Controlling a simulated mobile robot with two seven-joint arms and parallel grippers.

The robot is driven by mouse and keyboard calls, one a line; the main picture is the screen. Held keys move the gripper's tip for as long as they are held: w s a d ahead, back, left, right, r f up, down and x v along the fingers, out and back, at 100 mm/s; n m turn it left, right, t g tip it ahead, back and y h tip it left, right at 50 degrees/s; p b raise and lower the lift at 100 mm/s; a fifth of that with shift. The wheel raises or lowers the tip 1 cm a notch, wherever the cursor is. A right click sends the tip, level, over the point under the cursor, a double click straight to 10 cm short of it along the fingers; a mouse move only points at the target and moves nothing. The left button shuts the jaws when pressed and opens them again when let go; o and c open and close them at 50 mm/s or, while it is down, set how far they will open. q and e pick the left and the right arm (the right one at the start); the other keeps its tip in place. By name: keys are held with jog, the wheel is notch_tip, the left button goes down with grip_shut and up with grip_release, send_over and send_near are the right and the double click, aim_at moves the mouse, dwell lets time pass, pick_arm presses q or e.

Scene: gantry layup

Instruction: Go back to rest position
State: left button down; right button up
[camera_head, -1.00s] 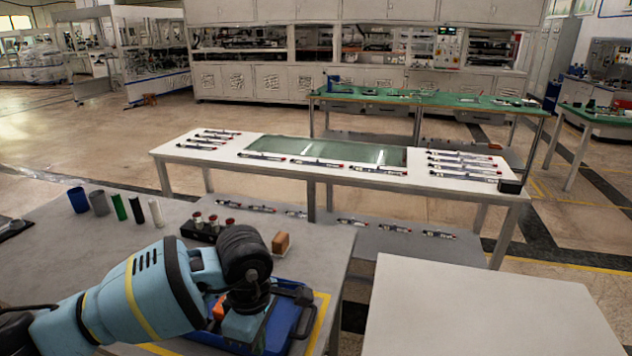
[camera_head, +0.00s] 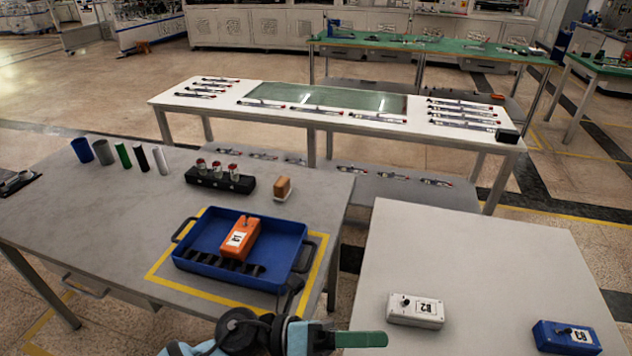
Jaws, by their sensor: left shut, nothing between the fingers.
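My left gripper (camera_head: 362,339) is at the bottom edge, with its green fingers pointing right. It is shut and empty, between the grey table (camera_head: 85,240) and the pale table (camera_head: 470,250). It is apart from the blue tray (camera_head: 204,232) on the grey table. An orange box (camera_head: 240,240) with a white label lies in that tray. Much of my left arm is cut off by the bottom edge. My right gripper is not in view.
A white box (camera_head: 415,311) and a blue box (camera_head: 566,338) lie on the pale table. A black holder (camera_head: 219,181), a brown block (camera_head: 283,188) and several upright cylinders (camera_head: 124,155) stand behind the tray. The pale table's far half is clear.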

pick_arm(q)
jog(key=w+a+f+n+t+y, duration=0.2)
jog(key=a+f+n+t+y, duration=0.45)
jog(key=n, duration=0.75)
jog(key=w+a+f+n+t+y, duration=0.1)
jog(key=a+f+n+t+y, duration=0.25)
jog(key=a+n+t, duration=0.65)
jog(key=s+a+f+n+g+y, duration=0.2)
jog(key=s+a+f+n+y, duration=0.2)
jog(key=s+f+n, duration=0.4)
jog(key=s+a+f+n+g+y+p, duration=0.1)
jog(key=s+a+f+n+g+y, duration=0.2)
jog(key=s+a+f+n, duration=0.4)
jog(key=s+f+n, duration=0.2)
jog(key=s+f, duration=0.1)
jog(key=s, duration=0.1)
jog(key=shift+s+f+g+y+p, duration=0.2)
jog(key=shift+f+g+y+p, duration=0.1)
jog(key=shift+g+y, duration=0.1)
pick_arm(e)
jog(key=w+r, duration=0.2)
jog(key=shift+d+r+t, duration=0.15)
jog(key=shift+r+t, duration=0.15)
